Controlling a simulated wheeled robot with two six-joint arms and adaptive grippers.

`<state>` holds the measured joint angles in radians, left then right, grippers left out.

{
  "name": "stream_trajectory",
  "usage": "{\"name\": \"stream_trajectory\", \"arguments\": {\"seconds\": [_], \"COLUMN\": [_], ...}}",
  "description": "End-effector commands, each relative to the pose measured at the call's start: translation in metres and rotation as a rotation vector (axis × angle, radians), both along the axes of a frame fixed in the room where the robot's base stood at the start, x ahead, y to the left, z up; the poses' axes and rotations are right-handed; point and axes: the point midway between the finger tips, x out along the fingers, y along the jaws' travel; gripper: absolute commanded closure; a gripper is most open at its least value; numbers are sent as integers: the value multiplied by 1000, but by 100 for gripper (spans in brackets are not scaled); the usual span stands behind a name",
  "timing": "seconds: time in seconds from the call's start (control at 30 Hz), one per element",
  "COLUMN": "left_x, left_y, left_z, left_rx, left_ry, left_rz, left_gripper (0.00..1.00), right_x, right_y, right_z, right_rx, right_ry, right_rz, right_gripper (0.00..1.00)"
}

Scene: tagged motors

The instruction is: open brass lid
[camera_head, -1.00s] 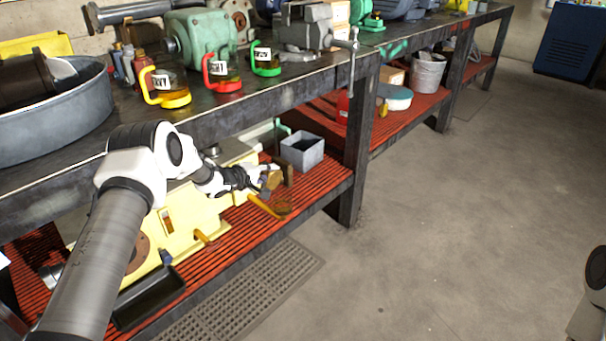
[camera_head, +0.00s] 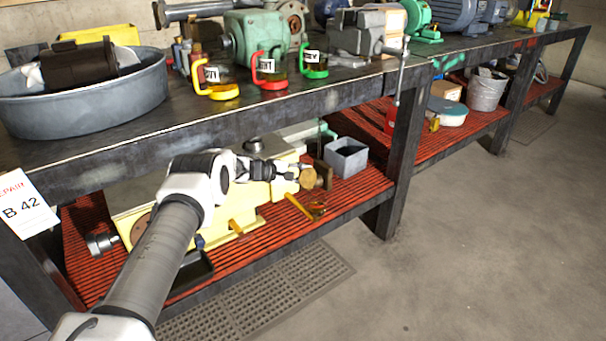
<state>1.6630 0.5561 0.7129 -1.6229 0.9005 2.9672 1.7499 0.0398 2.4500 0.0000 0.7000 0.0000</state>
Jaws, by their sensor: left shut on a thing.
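The brass lid (camera_head: 308,179) is at the right end of the yellow machine (camera_head: 262,198) on the lower red slatted shelf. My left gripper (camera_head: 300,176) reaches in from the left over the machine, and its fingers are shut on the brass lid. The fingers hide part of the lid, and it is too small to tell how far it stands open. A brown upright piece (camera_head: 323,175) is just right of the lid. My right gripper is not in view.
A grey open box (camera_head: 346,160) stands close behind and right of the lid. The bench top (camera_head: 120,145) overhangs the shelf, with a dark leg (camera_head: 402,165) to the right. A yellow lever (camera_head: 299,207) sticks out below the gripper. The floor at right is clear.

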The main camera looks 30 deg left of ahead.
Motion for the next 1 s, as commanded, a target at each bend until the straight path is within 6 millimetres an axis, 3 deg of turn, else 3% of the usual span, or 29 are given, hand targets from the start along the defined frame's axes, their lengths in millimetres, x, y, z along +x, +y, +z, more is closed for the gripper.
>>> {"name": "stream_trajectory", "arguments": {"seconds": [0.2, 0.23, 0.27, 0.3, 0.63, 0.8, 1.0], "left_x": [0, 0, 0, 0, 0, 1, 2], "left_y": [0, 0, 0, -1, 0, 0, -27], "left_z": [-1, -1, -1, -1, 2, 8, 11], "left_rx": [1, 1, 1, 1, 15, 126, 294], "left_ry": [2, 2, 2, 2, -6, -46, -110], "left_rz": [0, 0, 0, -1, 0, 1, -1], "left_gripper": [100, 63, 52, 48, 48, 48, 48], "right_x": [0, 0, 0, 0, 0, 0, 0], "right_y": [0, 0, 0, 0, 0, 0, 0], "right_z": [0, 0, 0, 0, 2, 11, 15], "right_rx": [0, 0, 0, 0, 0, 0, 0], "right_ry": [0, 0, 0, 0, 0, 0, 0], "right_rz": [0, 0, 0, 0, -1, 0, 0], "right_gripper": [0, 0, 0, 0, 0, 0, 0]}}
